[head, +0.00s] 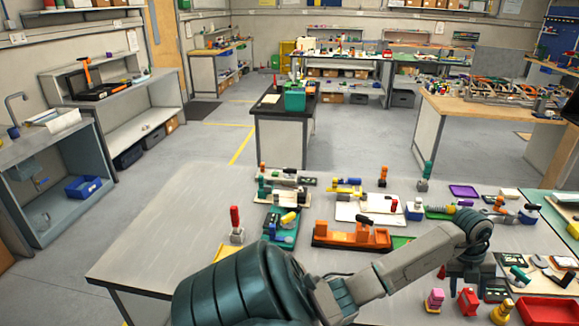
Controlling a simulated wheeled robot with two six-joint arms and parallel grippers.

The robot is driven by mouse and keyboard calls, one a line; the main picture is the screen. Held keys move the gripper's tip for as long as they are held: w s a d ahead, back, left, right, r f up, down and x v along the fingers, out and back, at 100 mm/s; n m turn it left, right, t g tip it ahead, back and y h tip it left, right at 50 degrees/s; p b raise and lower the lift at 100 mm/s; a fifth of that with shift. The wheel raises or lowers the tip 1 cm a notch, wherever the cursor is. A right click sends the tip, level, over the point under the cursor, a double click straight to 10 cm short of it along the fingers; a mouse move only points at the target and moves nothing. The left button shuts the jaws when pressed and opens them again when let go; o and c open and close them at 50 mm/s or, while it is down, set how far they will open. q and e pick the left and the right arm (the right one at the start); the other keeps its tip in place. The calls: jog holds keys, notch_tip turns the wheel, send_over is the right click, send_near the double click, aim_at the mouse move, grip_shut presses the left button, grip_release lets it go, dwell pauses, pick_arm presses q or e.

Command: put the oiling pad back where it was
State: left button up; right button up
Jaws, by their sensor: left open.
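My left gripper (470,284) hangs pointing down over the right part of the near workbench (160,245), at the end of my arm that crosses the picture's lower middle. It is open, and I see nothing held in it. I cannot tell which of the many small things on the bench is the oiling pad. A small pink piece (434,300), a red piece (468,302) and a yellow piece (502,311) stand just below the gripper in the picture. My arm hides part of the bench. My right gripper is not in view.
An orange fixture (352,236), a red-handled tool (235,222) and a purple tray (464,191) are on the bench. A red tray (548,311) lies at the lower right. The bench's left part is clear. A dark-topped table with a green bin (295,99) stands beyond.

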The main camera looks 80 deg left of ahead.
pick_arm(q)
jog(key=d+r+m+t+h, duration=0.25)
jog(key=d+h, duration=0.35)
jog(key=d, duration=0.7)
jog(key=s+d+r+t+h, duration=0.3)
jog(key=d+r+t+h, duration=0.3)
jog(key=d+r+h, duration=0.25)
jog(key=w+a+f+n+t+y, duration=0.1)
jog(key=a+f+n+t+y, duration=0.3)
jog(key=f+n, duration=0.45)
jog(key=w+a+f+n+t+y, duration=0.1)
jog(key=a+f+n+t+y, duration=0.35)
jog(key=f, duration=0.75)
jog(key=s+a+f+n+g+y, duration=0.25)
jog(key=s+f+n+y, duration=0.2)
jog(key=f, duration=0.65)
jog(key=s+a+f+n+g+y, duration=0.2)
jog(key=s+f+n+g+y, duration=0.3)
jog(key=f, duration=0.6)
jog(key=s+a+f+n+g, duration=0.2)
jog(key=s+f+g, duration=0.2)
jog(key=s+f, duration=1.45)
jog(key=s+d+f+n+g, duration=0.1)
jog(key=s+f+g, duration=0.2)
jog(key=s, duration=0.9)
jog(key=s+d+f+n+g, duration=0.1)
jog(key=s+f+g, duration=0.2)
jog(key=s, duration=0.9)
jog(key=shift+d, duration=0.2)
